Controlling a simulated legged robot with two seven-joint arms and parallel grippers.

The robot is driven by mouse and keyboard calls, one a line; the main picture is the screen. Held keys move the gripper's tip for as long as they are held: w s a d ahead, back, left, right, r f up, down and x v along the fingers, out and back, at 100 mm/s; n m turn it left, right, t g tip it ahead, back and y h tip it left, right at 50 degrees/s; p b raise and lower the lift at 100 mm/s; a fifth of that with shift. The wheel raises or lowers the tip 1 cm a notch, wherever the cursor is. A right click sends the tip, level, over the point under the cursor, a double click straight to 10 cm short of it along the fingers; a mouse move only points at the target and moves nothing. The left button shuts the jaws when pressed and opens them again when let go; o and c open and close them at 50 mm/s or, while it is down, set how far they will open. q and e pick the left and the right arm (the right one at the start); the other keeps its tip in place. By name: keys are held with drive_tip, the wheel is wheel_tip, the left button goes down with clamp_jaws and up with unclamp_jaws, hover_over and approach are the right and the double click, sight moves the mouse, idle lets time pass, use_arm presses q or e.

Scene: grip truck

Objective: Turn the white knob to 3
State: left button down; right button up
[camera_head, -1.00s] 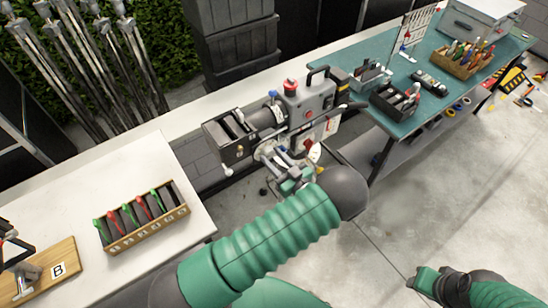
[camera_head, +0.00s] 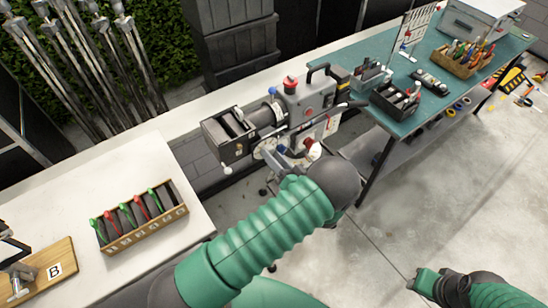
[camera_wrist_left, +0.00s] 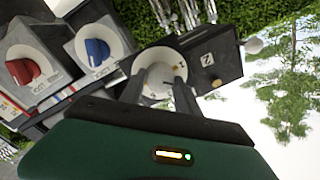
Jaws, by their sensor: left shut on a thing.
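The white knob (camera_wrist_left: 159,84) sits at the middle of a round white dial (camera_wrist_left: 152,58) on the machine, seen in the left wrist view. My left gripper (camera_wrist_left: 162,76) is shut on the knob, one finger on each side. In the head view my left gripper (camera_head: 288,158) is at the machine's front, and its arm hides part of the machine. The dial's numbers are too small to read, so I cannot tell the knob's setting. My right gripper (camera_head: 418,280) is at the lower right, away from the machine; its fingers are unclear.
A red knob (camera_wrist_left: 23,71) and a blue knob (camera_wrist_left: 97,51) are beside the white one. The grey machine (camera_head: 305,103) stands between a white table (camera_head: 110,185) at left and a teal workbench (camera_head: 415,70) at right. The floor at right is mostly clear.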

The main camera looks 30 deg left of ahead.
use_arm(q)
drive_tip(key=shift+a+r+m+t+p, duration=0.1)
drive_tip(key=shift+m+t+p, duration=0.15)
drive_tip(key=shift+m, duration=2.3)
drive_tip(key=shift+r+m+t+p, duration=0.1)
drive_tip(key=shift+m+t, duration=0.25)
drive_tip(key=shift+m, duration=2.2)
drive_tip(key=c, duration=1.1)
unclamp_jaws()
drive_tip(key=shift+f, duration=0.1)
drive_tip(key=shift+o, duration=1)
drive_tip(key=shift+w+f, duration=0.1)
drive_tip(key=shift+a+f, duration=0.1)
drive_tip(key=shift+a, duration=0.05)
